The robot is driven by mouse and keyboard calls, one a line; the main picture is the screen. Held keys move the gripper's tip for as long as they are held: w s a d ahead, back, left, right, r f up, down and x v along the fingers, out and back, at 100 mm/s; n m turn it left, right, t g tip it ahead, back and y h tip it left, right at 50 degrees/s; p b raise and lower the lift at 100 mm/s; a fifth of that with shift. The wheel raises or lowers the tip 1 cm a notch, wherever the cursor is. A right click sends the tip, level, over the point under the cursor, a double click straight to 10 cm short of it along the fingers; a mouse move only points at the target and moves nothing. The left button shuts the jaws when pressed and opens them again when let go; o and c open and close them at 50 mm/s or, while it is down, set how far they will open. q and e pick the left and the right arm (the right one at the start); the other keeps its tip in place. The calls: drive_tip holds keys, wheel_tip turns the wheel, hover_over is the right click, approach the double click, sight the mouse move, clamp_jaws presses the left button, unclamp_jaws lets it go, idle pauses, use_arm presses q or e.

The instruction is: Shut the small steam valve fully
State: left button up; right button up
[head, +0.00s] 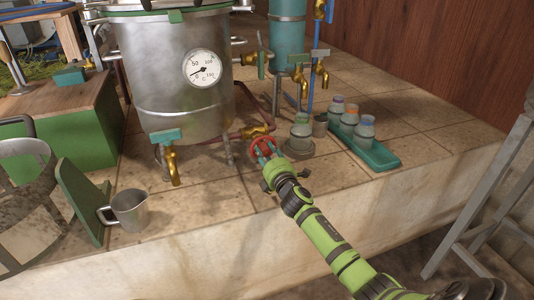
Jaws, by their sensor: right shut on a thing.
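The small steam valve has a red round handwheel (263,145) on a brass body (258,131), low at the right foot of the steel still (170,75). A dark reddish pipe joins it. My right gripper (268,153), on the green arm coming from the lower right, is shut on the red handwheel. The fingers cover part of the wheel, so how far it is turned cannot be told. My left gripper is not in view.
A dial gauge (202,69) and brass taps (172,165) are on the still. Jars stand in a teal tray (378,158) and beside the wheel at right. A metal mug (128,210) stands at left. The stone ledge's front is mostly clear.

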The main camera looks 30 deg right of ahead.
idle(0.3)
drive_tip(key=o, duration=1.2)
drive_tip(key=shift+c, duration=0.2)
drive_tip(key=v, duration=1.2)
